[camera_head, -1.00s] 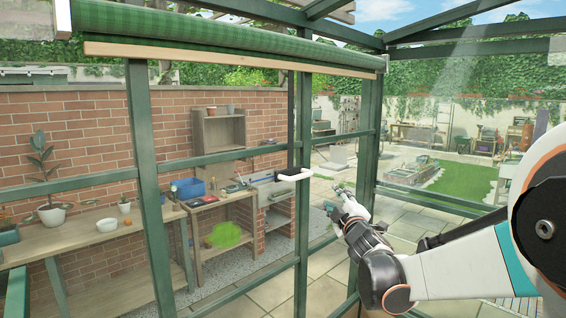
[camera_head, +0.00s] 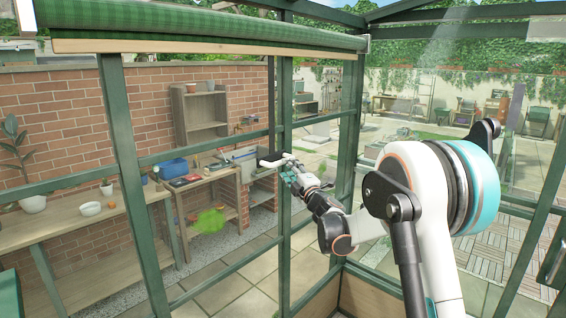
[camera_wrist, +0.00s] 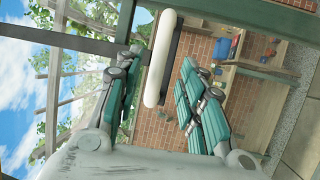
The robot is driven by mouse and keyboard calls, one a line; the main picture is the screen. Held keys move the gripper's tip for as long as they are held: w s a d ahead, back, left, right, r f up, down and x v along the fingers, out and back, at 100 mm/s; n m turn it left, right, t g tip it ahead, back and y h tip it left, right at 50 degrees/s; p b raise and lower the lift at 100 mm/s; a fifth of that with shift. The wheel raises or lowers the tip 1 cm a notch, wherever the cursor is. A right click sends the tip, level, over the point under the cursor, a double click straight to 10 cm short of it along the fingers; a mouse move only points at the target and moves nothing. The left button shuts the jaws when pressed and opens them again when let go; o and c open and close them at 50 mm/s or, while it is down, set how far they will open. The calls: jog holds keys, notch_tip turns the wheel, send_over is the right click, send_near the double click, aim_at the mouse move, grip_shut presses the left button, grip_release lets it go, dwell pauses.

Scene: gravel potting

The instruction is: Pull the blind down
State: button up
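The blind (camera_head: 200,26) is a green roll across the top of the glazed wall. A pale wooden bar (camera_head: 200,45) hangs just under it, and the glass below is uncovered. A white bar handle (camera_head: 270,163) shows beside a green window post; in the wrist view the handle (camera_wrist: 160,58) has a dark strip beside it. My gripper (camera_head: 289,167) is close to the handle, well below the blind. In the wrist view its two green-padded fingers (camera_wrist: 157,88) are spread apart, with the handle showing between them. I cannot tell whether they touch it.
Green posts and rails (camera_head: 130,190) of the greenhouse frame stand around the arm. Beyond the glass are a wooden bench (camera_head: 85,218), a blue tub (camera_head: 173,168) and a brick wall (camera_head: 60,115). Glazing also stands close on the right.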

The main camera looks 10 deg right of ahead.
jog(key=x, duration=0.6)
grip_shut()
